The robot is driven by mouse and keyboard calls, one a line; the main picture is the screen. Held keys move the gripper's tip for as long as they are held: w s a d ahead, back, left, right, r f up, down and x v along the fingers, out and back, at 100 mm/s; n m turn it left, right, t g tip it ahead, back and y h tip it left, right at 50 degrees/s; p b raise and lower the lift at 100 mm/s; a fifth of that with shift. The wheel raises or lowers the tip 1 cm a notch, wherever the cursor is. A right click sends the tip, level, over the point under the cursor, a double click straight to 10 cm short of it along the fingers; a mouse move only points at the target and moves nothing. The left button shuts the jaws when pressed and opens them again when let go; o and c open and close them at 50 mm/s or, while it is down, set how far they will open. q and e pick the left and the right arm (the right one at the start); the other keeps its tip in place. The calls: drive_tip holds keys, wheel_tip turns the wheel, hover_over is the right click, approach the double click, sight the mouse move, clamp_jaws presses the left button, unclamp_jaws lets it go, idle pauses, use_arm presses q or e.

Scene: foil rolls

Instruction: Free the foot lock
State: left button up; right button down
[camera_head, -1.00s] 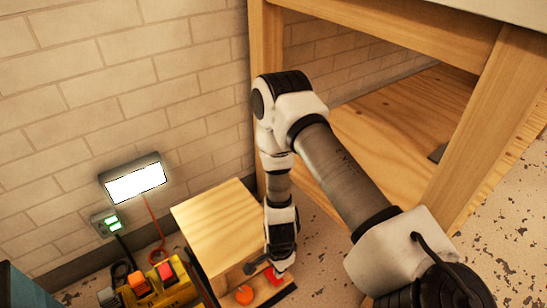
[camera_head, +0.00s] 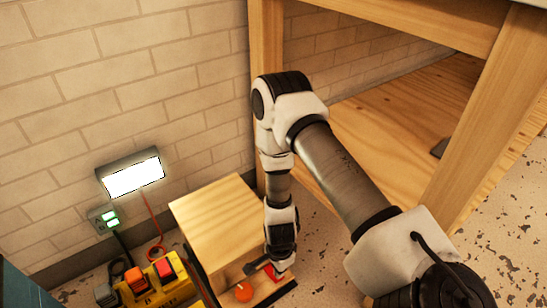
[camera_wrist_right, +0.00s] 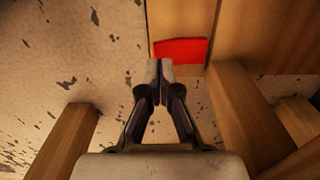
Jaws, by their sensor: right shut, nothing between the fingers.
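A red pedal-like piece (camera_head: 275,272) sits low on the front of a wooden box (camera_head: 222,222), beside an orange knob (camera_head: 243,293). In the right wrist view the red piece (camera_wrist_right: 181,50) lies flat just beyond the fingertips, against the wood. My right gripper (camera_wrist_right: 160,66) is shut and empty, its tips close together at the near edge of the red piece. I cannot tell whether they touch it. In the head view my right gripper (camera_head: 279,262) points down at the box's front right corner and partly hides the red piece. My left gripper is out of view.
A wooden table (camera_head: 470,130) with a lower shelf stands to the right, its leg (camera_head: 266,100) close behind my arm. A yellow unit (camera_head: 165,290) with red and orange parts lies left of the box. A lit panel (camera_head: 133,177) hangs on the brick wall. Speckled floor is open at right.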

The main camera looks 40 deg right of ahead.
drive_tip(key=shift+f+b, duration=1.4)
drive_tip(key=shift+f, duration=0.05)
idle(0.6)
wheel_tip(320, 180, up, 7)
drive_tip(key=p, duration=0.6)
drive_tip(key=shift+r+p, duration=0.1)
drive_tip(key=shift+p, duration=0.2)
